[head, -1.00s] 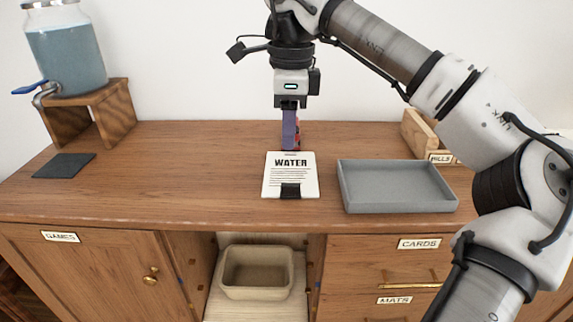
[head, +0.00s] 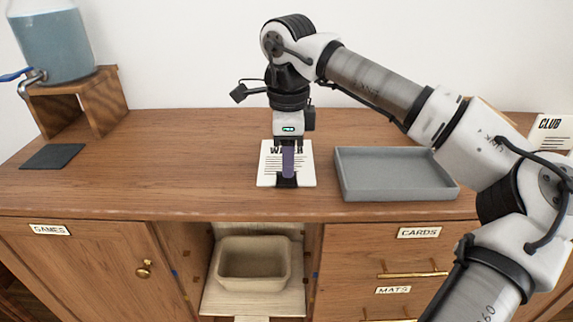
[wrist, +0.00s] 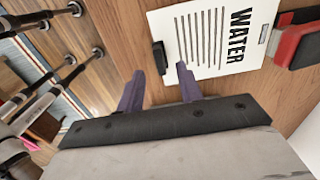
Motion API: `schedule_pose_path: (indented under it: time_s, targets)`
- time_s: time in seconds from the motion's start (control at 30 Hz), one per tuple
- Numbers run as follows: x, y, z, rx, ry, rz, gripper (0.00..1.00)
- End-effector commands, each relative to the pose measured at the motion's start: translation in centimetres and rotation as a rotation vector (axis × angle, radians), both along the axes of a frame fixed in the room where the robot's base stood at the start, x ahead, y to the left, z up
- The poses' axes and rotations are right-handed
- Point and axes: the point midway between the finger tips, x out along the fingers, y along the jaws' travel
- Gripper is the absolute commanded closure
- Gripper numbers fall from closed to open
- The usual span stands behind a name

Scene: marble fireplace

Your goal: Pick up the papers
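The papers (head: 268,172) lie flat on the wooden counter as a white stack with "WATER" printed at the far end. A black clip (head: 288,182) sits on their near edge; both the papers (wrist: 222,38) and the clip (wrist: 160,58) show in the wrist view. My gripper (head: 288,176) points down over the near part of the papers and hides some of the print. In the wrist view my gripper (wrist: 160,72) has its two purple fingers apart, with nothing between them. The clip appears just beyond the gap between the fingertips. I cannot tell the exact height.
A grey tray (head: 395,194) stands close to the right of the papers. A red and black object (wrist: 298,42) lies beyond their far end. A water dispenser (head: 58,45) on a wooden stand and a dark mat (head: 52,157) are at left. The counter left of the papers is clear.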

Motion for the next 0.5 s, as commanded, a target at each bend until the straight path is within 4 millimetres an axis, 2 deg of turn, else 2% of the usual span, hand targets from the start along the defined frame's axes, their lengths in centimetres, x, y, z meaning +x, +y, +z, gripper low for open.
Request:
schedule_pose_path:
  time_s: [0.1, 0.2, 0.43, 0.5]
  targets:
    - [0.0, 0.3, -2.1, 0.001, 0.003, 0.001, 0.64]
    - [0.0, 0.3, -3.3, -0.001, 0.002, 0.000, 0.64]
    - [0.1, 0.3, -3.6, 0.000, 0.001, 0.000, 0.64]
    - [0.1, 0.3, -3.6, 0.000, 0.001, 0.000, 0.70]
